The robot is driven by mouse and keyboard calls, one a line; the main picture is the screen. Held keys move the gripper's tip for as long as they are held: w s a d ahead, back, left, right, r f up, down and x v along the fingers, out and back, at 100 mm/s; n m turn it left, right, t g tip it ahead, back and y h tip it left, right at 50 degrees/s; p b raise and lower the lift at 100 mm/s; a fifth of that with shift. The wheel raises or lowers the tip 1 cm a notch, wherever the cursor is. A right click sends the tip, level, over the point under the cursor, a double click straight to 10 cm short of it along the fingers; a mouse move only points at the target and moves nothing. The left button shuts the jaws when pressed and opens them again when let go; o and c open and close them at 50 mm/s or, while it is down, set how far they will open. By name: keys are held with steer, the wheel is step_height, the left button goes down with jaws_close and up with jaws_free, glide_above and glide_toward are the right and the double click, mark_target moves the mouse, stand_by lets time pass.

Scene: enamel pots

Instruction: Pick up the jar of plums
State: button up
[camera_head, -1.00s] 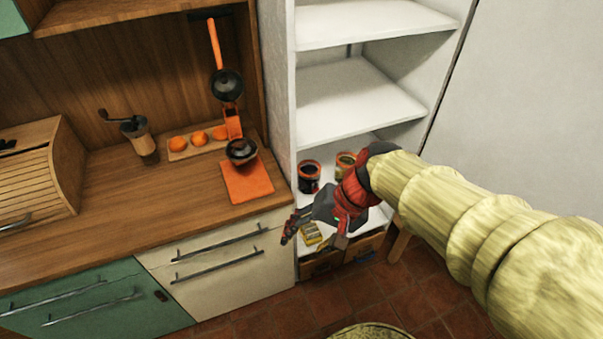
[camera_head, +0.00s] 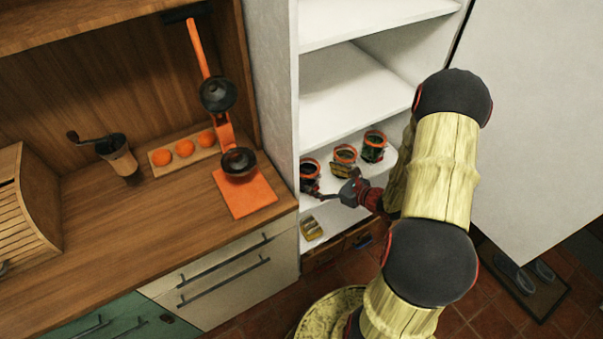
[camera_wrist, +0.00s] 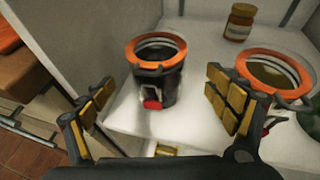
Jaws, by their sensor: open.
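A dark-filled glass jar with an orange rim and a red mark on its front, which looks like the jar of plums (camera_wrist: 155,88), stands upright on the white shelf. In the head view the jar (camera_head: 309,168) is leftmost of three and partly covered by my gripper. My gripper (camera_head: 334,186) is open in front of it. In the wrist view my gripper (camera_wrist: 160,98) has one finger on each side of the jar's image, with nothing held. I cannot tell whether the fingers are far enough in to surround it.
A jar with yellowish contents (camera_head: 343,160) stands close right, and a green-filled jar (camera_head: 373,147) beyond it. A yellow tin (camera_head: 312,228) sits lower in front. The cupboard's side wall (camera_wrist: 70,45) is close on the left.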

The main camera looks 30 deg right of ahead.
steer(key=b+x, duration=0.1)
steer(key=x, duration=0.2)
steer(key=b+x, duration=0.1)
steer(key=x, duration=0.2)
steer(key=shift+a+f, duration=0.25)
steer(key=shift+a, duration=0.05)
steer(key=shift+w+b, duration=0.3)
steer(key=shift+w, duration=0.05)
steer(key=shift+c, duration=0.6)
steer(key=c, duration=2)
steer(key=shift+r, duration=0.1)
steer(key=shift+c, duration=0.3)
steer(key=shift+r, duration=0.15)
